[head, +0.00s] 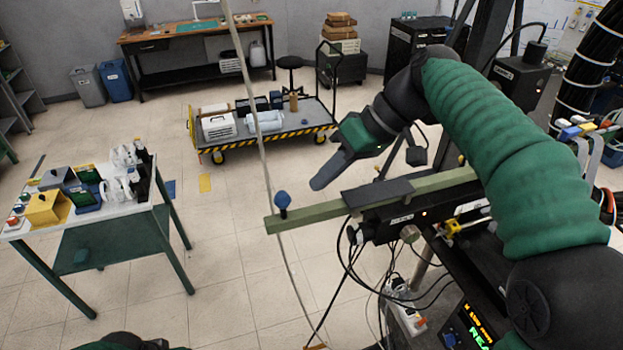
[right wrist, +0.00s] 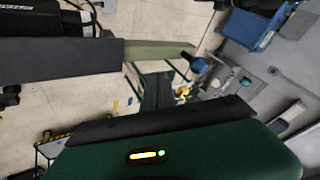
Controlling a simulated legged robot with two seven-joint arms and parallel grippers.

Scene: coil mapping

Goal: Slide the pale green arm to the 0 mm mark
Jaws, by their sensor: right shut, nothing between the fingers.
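The pale green arm (head: 318,212) is a long straight bar that sticks out to the left from a dark sleeve (head: 378,195) on a black box (head: 405,218). A blue knob (head: 282,200) stands near its free left end. The arm (right wrist: 160,50) and the blue knob (right wrist: 198,66) also show in the right wrist view. My right gripper (head: 318,185) is shut and empty, with its dark fingers pointing down-left above and behind the arm, right of the knob. They look apart from the arm. No 0 mm mark is readable. My left gripper is out of view.
A pale cable (head: 262,150) hangs down close to the arm's free end. Black cables (head: 350,265) dangle below the box. A bench (head: 100,225) with small items stands at the left, and a striped cart (head: 262,140) stands behind. Open floor lies between them.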

